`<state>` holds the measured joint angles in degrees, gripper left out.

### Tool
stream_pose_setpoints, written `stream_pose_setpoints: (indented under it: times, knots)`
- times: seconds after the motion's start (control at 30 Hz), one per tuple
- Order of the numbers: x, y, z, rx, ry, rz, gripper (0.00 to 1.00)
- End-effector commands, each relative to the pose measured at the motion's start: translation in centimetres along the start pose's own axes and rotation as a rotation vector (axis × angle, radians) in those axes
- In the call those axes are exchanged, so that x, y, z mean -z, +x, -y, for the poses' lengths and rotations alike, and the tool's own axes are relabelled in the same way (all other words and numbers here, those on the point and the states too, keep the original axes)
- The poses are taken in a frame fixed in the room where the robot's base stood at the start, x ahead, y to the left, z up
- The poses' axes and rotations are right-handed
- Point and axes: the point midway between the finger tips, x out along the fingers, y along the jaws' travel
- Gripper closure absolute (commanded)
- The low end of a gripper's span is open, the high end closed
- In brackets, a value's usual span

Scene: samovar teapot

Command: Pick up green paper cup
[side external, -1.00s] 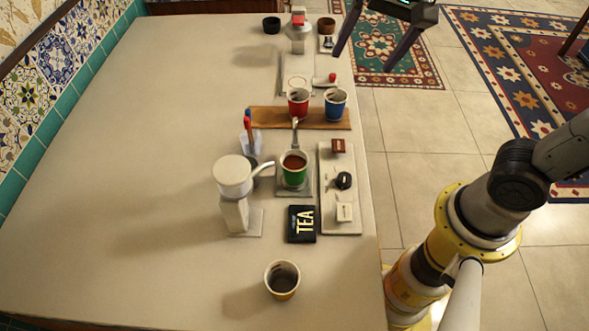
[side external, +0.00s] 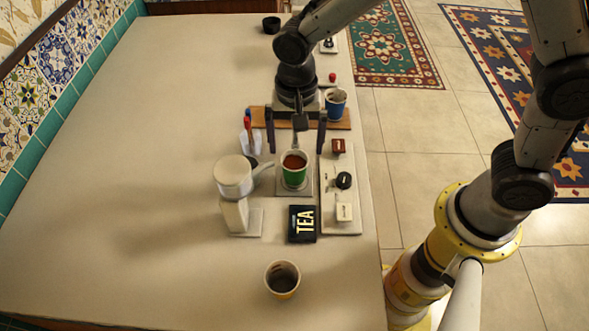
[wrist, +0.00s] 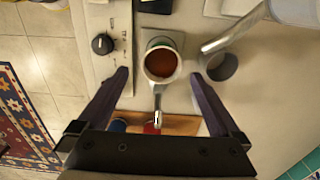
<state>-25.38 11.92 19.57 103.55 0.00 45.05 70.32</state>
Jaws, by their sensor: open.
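The green paper cup (side external: 294,174) stands upright on a small grey plate (side external: 306,191) in the side view, with brown liquid inside. In the wrist view the cup (wrist: 161,62) shows from above, near the top centre, with a metal spout or handle just below it. My gripper (side external: 296,148) is open and empty, pointing down behind the cup in the side view. In the wrist view its two fingertips (wrist: 156,76) are spread wide to either side, with the cup between and slightly beyond them. The fingers do not appear to touch the cup.
A white dispenser (side external: 233,180) with a spout stands left of the cup. A control panel (side external: 341,215) with knobs is to the right, a black TEA box (side external: 301,224) in front. A yellow cup (side external: 282,279) stands nearer. A blue cup (side external: 335,103) is on the wooden board (side external: 343,122) behind.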

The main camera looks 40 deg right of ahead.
Motion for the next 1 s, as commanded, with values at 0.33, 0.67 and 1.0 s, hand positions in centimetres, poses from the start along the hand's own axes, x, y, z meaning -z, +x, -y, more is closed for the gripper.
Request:
stream_pose_setpoints:
  times: [0.33,0.67,1.0]
  knots:
    - [0.0,3.1,0.1,-0.004,0.000,0.001,0.00]
    - [0.0,6.4,0.3,0.000,0.000,0.000,0.00]
    - [0.1,6.4,0.3,0.001,0.000,0.000,0.23]
